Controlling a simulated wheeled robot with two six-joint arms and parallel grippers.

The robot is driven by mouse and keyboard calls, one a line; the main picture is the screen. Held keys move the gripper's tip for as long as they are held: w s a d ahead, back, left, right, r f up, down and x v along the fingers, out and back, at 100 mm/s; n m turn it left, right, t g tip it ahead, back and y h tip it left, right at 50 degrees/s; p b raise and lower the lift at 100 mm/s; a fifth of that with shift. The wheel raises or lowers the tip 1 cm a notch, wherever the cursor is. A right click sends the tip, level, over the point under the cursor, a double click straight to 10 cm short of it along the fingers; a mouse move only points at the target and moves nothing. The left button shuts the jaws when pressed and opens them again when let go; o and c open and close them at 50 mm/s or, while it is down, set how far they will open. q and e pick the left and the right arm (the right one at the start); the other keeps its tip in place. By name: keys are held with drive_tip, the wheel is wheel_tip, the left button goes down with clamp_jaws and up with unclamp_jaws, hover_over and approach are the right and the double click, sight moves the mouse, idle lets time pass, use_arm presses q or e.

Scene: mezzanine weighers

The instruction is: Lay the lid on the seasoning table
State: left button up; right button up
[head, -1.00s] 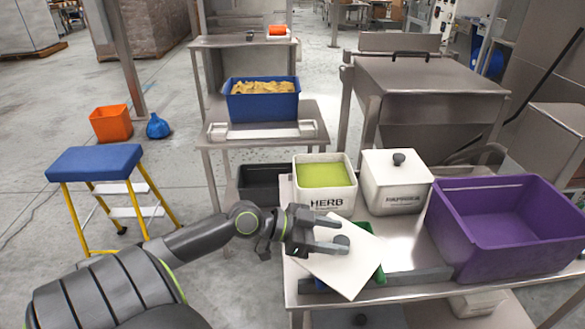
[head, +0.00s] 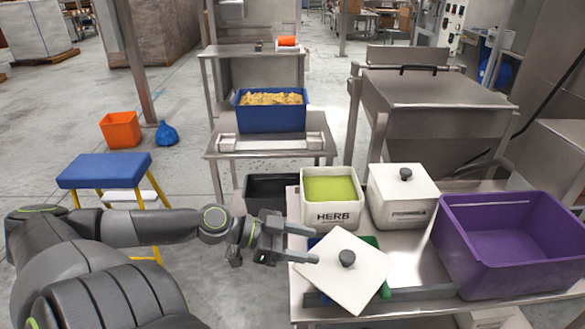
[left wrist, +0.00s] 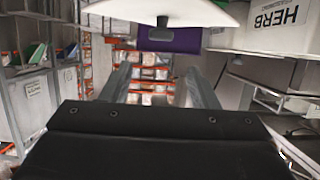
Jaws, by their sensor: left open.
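The lid (head: 330,282) is a flat white square with a dark round knob (head: 347,258). It lies knob up at the front left of the seasoning table (head: 408,250), turned at an angle, over green and blue things that it mostly hides. Its front corner reaches about the table's front edge. My left gripper (head: 311,244) is open and empty, just left of the knob and apart from it. In the left wrist view the lid (left wrist: 120,12) and knob show upside down beyond the open fingers (left wrist: 160,80). My right gripper is not in view.
The HERB bin (head: 331,216) with green contents stands behind the lid. A white lidded bin (head: 400,212) and a purple crate (head: 470,270) stand to the right. A blue-topped step stool (head: 104,170) is at left. Bare tabletop lies between lid and crate.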

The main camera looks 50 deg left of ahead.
use_arm(q)
drive_tip(key=shift+s+a+r+p, duration=0.25)
drive_tip(key=shift+r+p, duration=0.15)
drive_tip(key=shift+p, duration=0.2)
drive_tip(key=shift+s+a+p, duration=0.55)
drive_tip(key=shift+s+p, duration=0.1)
drive_tip(key=shift+p, duration=0.5)
